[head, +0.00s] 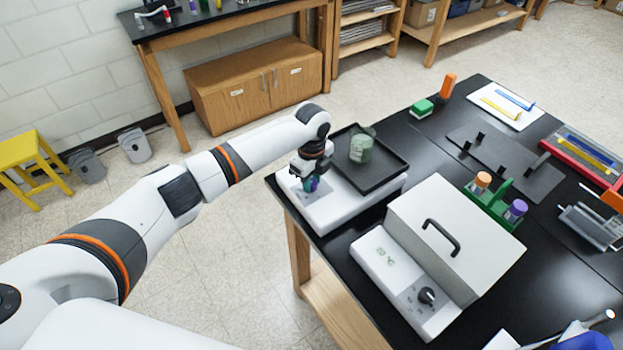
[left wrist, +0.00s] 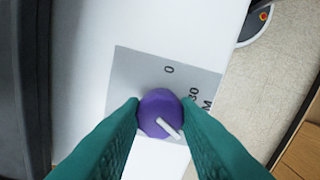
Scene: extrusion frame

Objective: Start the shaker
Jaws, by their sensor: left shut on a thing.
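The shaker (head: 326,209) is a white box with a black tray (head: 391,180) on top, at the left corner of the black table. A beaker (head: 361,147) with green contents stands on the tray. The shaker's purple knob (left wrist: 160,112) has a white pointer and sits on a grey dial panel (left wrist: 130,80) marked with a 0 and other figures. In the left wrist view the pointer is aimed to the lower right. My left gripper (left wrist: 159,115) has its green fingers on both sides of the knob, shut on it. My right gripper is not in view.
Right of the shaker is a white box with a handled lid (head: 455,240) and a black knob (head: 426,296). A green rack (head: 493,205) with capped tubes stands behind it. A green block (head: 421,109) and an orange item (head: 447,87) lie near the far edge.

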